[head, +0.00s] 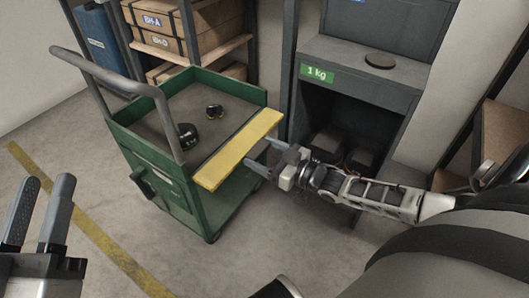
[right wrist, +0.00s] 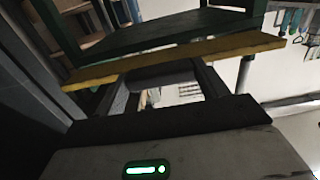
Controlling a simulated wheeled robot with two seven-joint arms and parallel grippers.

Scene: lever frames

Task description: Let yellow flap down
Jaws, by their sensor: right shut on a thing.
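The yellow flap (head: 237,151) is a long flat board along the right edge of the green cart (head: 155,152). It sticks outward, roughly level with the cart top. In the right wrist view the flap (right wrist: 215,49) runs across, just beyond my fingers. My right gripper (head: 262,153) is at the flap's outer edge, its fingers spread around a dark rounded piece (right wrist: 160,75) at the flap; the exact contact is hidden. My left gripper (head: 48,182) is open and empty at the lower left, well away from the cart.
A grey cabinet (head: 365,70) with a 1 kg label stands behind my right arm. Shelves with wooden boxes (head: 190,28) are at the back. The floor at front left is clear.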

